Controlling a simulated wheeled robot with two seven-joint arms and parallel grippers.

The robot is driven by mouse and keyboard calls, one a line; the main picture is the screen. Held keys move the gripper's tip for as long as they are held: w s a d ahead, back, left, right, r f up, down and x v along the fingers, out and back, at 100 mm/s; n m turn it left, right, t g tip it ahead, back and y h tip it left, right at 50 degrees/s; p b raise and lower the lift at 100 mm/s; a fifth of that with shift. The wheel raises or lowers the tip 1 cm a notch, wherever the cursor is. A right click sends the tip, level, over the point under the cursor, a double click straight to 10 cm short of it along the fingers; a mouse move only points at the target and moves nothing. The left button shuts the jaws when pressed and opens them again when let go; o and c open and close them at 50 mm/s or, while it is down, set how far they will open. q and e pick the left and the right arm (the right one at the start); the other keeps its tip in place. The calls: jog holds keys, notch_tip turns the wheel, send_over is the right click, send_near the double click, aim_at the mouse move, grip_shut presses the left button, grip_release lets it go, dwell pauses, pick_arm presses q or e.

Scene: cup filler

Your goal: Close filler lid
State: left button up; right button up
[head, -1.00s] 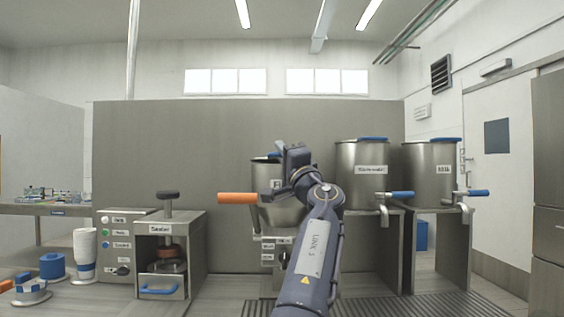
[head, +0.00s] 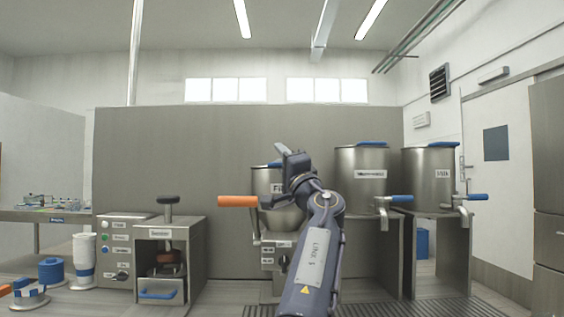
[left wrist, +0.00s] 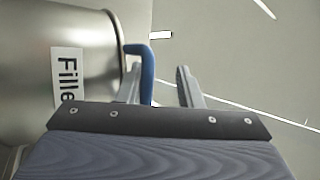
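The filler (head: 267,180) is a steel vessel behind my left arm in the middle of the head view, with its label partly covered. A blue lid handle (head: 266,165) shows at its top, just left of my left gripper (head: 288,158). In the left wrist view the filler's wall with its "Filler" label (left wrist: 68,77) fills the left side. The blue handle (left wrist: 147,72) shows between the two fingers of my left gripper (left wrist: 158,85), close to the left finger. The fingers are apart. How the lid sits on the rim is hidden. My right gripper is not in view.
The filler's orange lever (head: 238,201) sticks out left. Two steel tanks (head: 361,180) (head: 428,180) with blue handles stand to the right. A sealer machine (head: 190,235) and stacked white cups (head: 84,258) stand to the left. A grey panel (head: 180,140) is behind.

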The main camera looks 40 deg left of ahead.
pick_arm(q)
jog(key=shift+w+f, duration=0.1)
jog(key=shift+d+f+b, duration=0.15)
jog(key=shift+f+b, duration=0.1)
jog(key=shift+b, duration=0.1)
jog(key=b+v, duration=0.5)
jog(key=v, duration=0.2)
jog(key=shift+b, duration=0.4)
jog(key=shift+d, duration=0.1)
